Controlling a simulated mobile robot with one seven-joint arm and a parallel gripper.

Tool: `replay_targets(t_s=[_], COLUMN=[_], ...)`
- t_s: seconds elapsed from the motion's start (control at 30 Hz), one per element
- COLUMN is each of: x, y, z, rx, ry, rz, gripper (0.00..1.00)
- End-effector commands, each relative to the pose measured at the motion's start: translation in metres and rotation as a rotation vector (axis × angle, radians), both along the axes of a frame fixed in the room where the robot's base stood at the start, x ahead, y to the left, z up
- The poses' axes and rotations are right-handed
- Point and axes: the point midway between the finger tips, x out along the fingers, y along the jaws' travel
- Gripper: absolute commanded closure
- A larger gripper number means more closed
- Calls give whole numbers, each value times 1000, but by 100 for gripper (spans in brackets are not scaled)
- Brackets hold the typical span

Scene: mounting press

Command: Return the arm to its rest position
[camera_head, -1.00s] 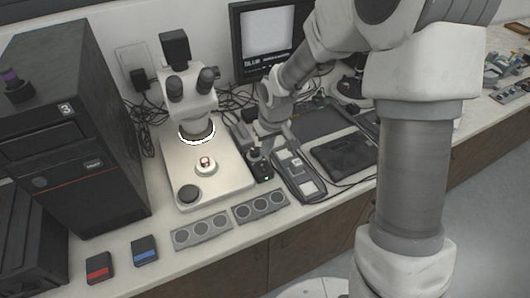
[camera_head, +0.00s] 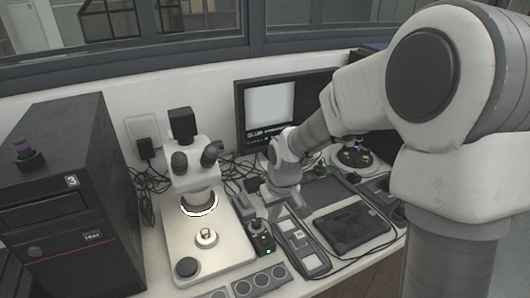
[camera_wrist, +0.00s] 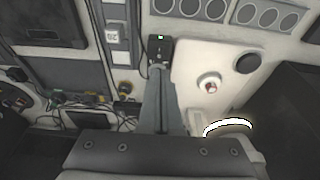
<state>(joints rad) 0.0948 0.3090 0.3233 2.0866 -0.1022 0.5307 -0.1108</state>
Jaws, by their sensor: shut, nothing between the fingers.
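My gripper (camera_wrist: 160,72) is shut and empty in the wrist view, its fingertips together close to a small black box with a green light (camera_wrist: 160,46). In the head view my arm reaches over the bench from the right, and its wrist hangs above the middle of the bench. The black box (camera_head: 263,244) stands below it, between the microscope (camera_head: 193,165) and a long grey panel (camera_head: 303,252). I cannot tell whether the fingertips touch the box.
The microscope base (camera_head: 218,262) carries a small round sample holder (camera_head: 206,238). A black tower (camera_head: 75,200) stands at the left and a monitor (camera_head: 272,108) at the back. A dark tablet-like device (camera_head: 351,228) lies right of the panel. Cables run along the wall.

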Motion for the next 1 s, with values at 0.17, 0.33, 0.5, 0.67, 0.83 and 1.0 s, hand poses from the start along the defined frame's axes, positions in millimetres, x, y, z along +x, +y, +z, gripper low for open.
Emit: replay_targets(t_s=[0.17,0.33,0.5,0.67,0.83,1.0], x=[-7,-31,-66,-103,-145,-183], y=[-8,-29,-50,-67,-81,-89], z=[17,59,100,131,153,165], rx=[-16,-48,-65,-59,-34,8], ry=[-18,-62,-110,-152,-195,-231], rz=[-18,-77,-150,-222,-294,-353], gripper=[100,100,100,100,100,100])
